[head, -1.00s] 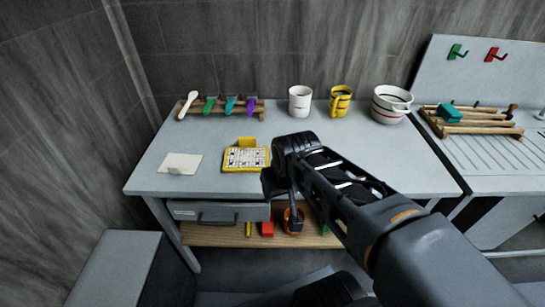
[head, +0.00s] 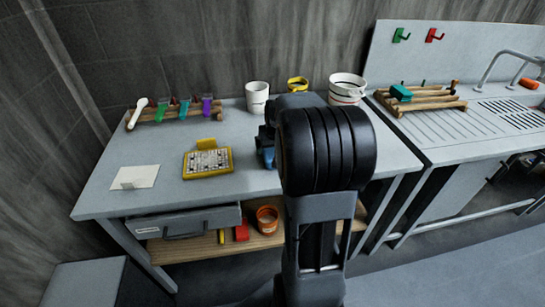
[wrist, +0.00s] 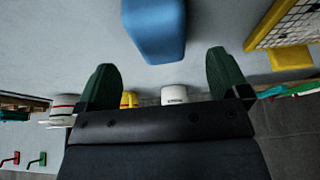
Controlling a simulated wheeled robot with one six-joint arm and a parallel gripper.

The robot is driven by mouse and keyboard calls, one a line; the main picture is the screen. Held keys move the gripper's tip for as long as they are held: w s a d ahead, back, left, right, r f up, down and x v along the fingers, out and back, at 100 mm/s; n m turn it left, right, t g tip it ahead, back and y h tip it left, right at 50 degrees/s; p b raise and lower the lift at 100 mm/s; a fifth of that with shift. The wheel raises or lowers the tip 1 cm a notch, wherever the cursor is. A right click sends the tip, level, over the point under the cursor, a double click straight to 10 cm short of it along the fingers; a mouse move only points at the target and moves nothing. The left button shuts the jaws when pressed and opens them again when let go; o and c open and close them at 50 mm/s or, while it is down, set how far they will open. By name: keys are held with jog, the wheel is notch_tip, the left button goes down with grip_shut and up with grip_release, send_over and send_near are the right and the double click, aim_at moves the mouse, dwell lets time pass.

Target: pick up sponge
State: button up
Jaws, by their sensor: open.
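A blue block with smooth rounded edges (wrist: 155,28), which looks like the sponge, lies on the grey counter in the wrist view. Part of it is cut off by the top of the picture. My gripper (wrist: 160,59) is open, with one dark green finger on each side. The block's near end is about level with the fingertips, in the gap between them. I see no contact. In the head view my arm covers most of this spot; a small blue patch (head: 265,148) shows at its left edge.
A yellow-framed mosaic panel (head: 208,162) lies left of my arm, with a white card (head: 134,177) further left. A white mug (head: 257,97), a yellow mug (head: 298,84) and a white pot (head: 347,88) stand behind. A dish rack (head: 424,98) is at right.

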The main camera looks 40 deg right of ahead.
aim_at(273, 153)
jog(key=shift+x, duration=3)
jog(key=shift+f, duration=0.15)
jog(key=shift+f, duration=0.2)
jog(key=shift+c, duration=0.4)
jog(key=c, duration=0.9)
